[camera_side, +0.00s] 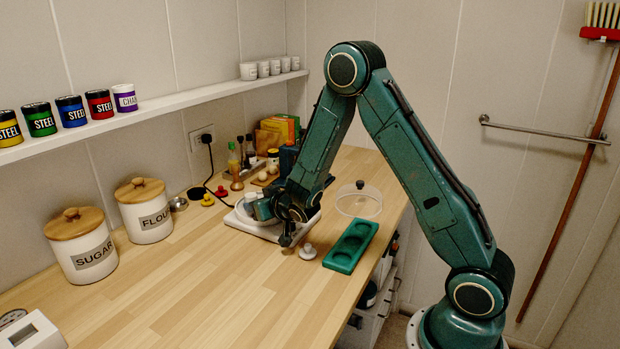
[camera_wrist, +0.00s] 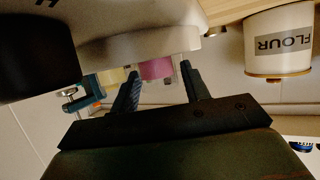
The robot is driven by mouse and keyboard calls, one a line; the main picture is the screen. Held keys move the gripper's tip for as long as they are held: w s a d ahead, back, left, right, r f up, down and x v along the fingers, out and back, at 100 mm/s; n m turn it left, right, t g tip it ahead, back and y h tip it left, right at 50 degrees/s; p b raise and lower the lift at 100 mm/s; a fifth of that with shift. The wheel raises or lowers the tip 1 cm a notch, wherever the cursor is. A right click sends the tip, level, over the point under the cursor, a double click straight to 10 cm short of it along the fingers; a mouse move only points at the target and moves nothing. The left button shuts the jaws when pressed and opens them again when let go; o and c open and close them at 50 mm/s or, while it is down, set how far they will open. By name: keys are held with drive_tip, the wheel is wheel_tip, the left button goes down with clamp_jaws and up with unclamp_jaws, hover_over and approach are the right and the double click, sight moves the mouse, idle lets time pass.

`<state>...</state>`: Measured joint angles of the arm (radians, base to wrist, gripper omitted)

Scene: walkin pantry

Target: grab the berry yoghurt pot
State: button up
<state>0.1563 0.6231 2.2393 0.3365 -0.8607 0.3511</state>
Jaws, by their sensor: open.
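A pink pot (camera_wrist: 156,70), which looks like the berry yoghurt pot, shows in the wrist view between my fingers, partly hidden by a large pale rounded thing. I cannot tell its label or how far beyond the fingertips it is. My gripper (camera_wrist: 160,70) is open, with one finger on either side of the pot in the picture. In the side view my gripper (camera_side: 288,239) is low over the counter by a white-based appliance (camera_side: 241,221). I cannot make out the pink pot there.
A green tray (camera_side: 335,266) with round recesses, a small white knobbed thing (camera_side: 307,252) and a clear dome (camera_side: 359,202) are right of my gripper. Flour (camera_side: 148,225) and sugar (camera_side: 84,255) canisters stand left. Bottles (camera_side: 234,160) crowd the back.

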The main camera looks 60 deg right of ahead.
idle(0.3)
drive_tip(key=c, duration=0.8)
drive_tip(key=shift+r, duration=0.1)
wheel_tip(320, 180, up, 20)
drive_tip(key=shift+f, duration=0.1)
idle(0.4)
idle(0.4)
